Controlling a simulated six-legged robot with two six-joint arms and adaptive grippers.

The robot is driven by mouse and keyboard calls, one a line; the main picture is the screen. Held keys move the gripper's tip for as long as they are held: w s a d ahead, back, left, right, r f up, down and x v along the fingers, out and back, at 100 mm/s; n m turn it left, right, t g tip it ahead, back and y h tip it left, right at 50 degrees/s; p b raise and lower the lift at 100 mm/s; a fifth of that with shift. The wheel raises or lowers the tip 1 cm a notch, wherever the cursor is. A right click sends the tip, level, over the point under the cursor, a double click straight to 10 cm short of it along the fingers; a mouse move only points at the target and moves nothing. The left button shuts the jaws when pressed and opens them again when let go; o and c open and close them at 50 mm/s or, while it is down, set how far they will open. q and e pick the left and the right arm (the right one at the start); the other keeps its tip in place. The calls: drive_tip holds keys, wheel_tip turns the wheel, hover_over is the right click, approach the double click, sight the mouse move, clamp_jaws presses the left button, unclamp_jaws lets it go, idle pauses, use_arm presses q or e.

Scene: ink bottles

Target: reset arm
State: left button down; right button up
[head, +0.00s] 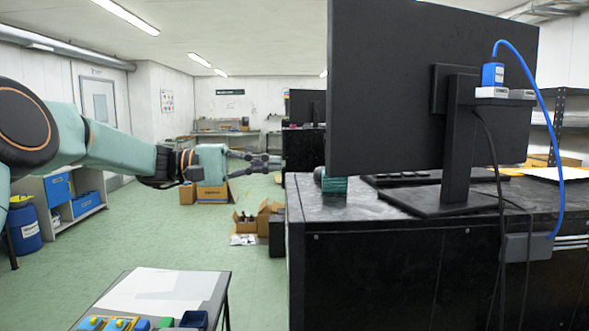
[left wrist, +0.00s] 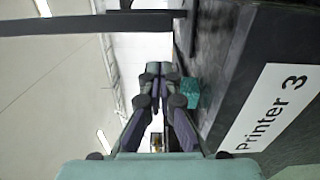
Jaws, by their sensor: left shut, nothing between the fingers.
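My left arm reaches in from the left in the head view, stretched out level in the air. My left gripper (head: 275,162) is at its end, shut and empty, pointing right towards the black desk. In the left wrist view the gripper's fingers (left wrist: 158,72) lie together with nothing between them. A small teal box (head: 334,186) stands on the desk's near left corner, to the right of the fingertips; it also shows beside the fingers in the left wrist view (left wrist: 191,93). My right gripper is in neither view.
The black desk (head: 400,262) carries a large monitor (head: 415,85) with a blue cable. A small table (head: 160,288) at the bottom holds papers and several coloured items. Cardboard boxes (head: 258,220) lie on the floor. A "Printer 3" label (left wrist: 272,105) shows in the wrist view. Green floor is open at left.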

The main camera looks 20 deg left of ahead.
use_arm(q)
drive_tip(key=w+a+f+n+y, duration=0.1)
drive_tip(key=f+n+y, duration=0.15)
drive_tip(key=f, duration=0.35)
drive_tip(key=w+a+f+n+t+y, duration=0.1)
drive_tip(key=w+f+y, duration=0.15)
drive_tip(key=f, duration=0.35)
drive_tip(key=a+f+n+y, duration=0.1)
drive_tip(key=f+n+y, duration=0.15)
drive_tip(key=f, duration=0.35)
drive_tip(key=s+f+m+g+y+b, duration=0.1)
drive_tip(key=s+f+y, duration=0.3)
drive_tip(key=f, duration=0.8)
drive_tip(key=s+f+m+g+y+b, duration=0.15)
drive_tip(key=s+f+y, duration=0.3)
drive_tip(key=f, duration=0.65)
drive_tip(key=s+d+f+m+g+y+b, duration=0.1)
drive_tip(key=s+f+m+b, duration=0.25)
drive_tip(key=s+f, duration=1)
drive_tip(key=s+d+f+m+g+b, duration=0.2)
drive_tip(key=s+f, duration=0.4)
drive_tip(key=s, duration=0.6)
drive_tip(key=s+d+f+m+g+b, duration=0.2)
drive_tip(key=s+f, duration=0.5)
drive_tip(key=s, duration=0.6)
drive_tip(key=shift+s+d+b, duration=0.2)
drive_tip(key=shift+d+b, duration=0.7)
drive_tip(key=shift+d, duration=0.2)
